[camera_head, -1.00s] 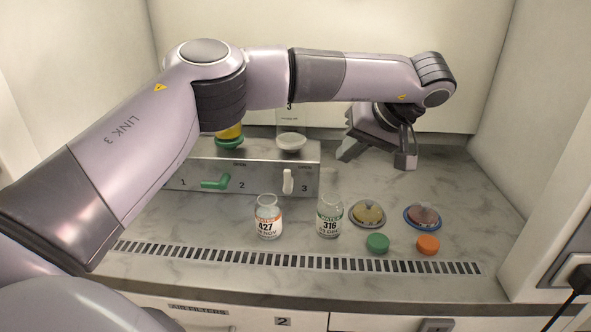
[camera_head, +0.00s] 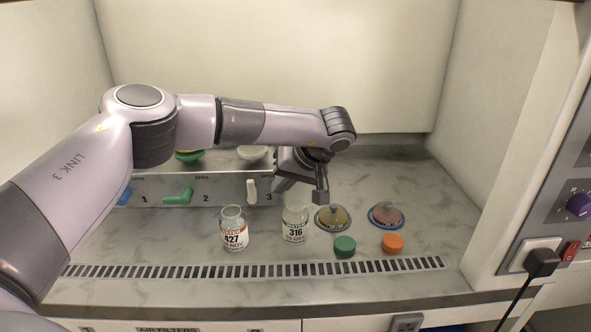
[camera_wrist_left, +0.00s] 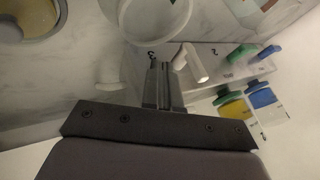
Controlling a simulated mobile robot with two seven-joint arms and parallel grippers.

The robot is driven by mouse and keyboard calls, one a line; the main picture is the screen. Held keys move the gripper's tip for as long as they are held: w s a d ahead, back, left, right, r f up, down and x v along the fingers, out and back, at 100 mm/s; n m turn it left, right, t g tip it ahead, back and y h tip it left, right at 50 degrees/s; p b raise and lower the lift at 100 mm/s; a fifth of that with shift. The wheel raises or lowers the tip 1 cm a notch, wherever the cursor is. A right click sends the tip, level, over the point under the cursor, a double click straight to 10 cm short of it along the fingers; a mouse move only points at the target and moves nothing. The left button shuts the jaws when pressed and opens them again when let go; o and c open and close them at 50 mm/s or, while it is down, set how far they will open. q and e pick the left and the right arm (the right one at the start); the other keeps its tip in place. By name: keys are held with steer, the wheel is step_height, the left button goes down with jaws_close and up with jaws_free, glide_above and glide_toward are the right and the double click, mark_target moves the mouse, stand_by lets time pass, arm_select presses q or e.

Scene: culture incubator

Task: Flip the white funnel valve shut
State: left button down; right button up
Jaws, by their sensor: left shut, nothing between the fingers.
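The white valve handle (camera_head: 252,190) points up and down on the front of the grey valve box (camera_head: 222,190), by the number 3. The white funnel (camera_head: 252,153) sits above it, partly behind my arm. My left gripper (camera_head: 280,189) is shut and empty, just right of the white handle and tilted down towards it. In the left wrist view, the shut fingers (camera_wrist_left: 163,88) lie beside the white handle (camera_wrist_left: 192,62), with a small gap seen between them. Whether they touch is hard to tell. My right gripper is not in view.
Bottle A27 (camera_head: 233,230) and bottle 316 (camera_head: 295,224) stand in front. Two dishes (camera_head: 332,218) and green (camera_head: 344,247) and orange caps (camera_head: 392,244) lie at right.

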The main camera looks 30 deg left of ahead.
mark_target(256, 194)
arm_select(q)
steer(key=shift+s+a+r, duration=0.1)
steer(key=shift+s+a, duration=0.35)
steer(key=shift+a, duration=0.25)
steer(key=shift+s+a+r, duration=0.1)
steer(key=shift+s+a, duration=0.35)
steer(key=shift+a, duration=0.25)
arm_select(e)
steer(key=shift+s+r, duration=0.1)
arm_select(q)
steer(key=shift+w, duration=0.1)
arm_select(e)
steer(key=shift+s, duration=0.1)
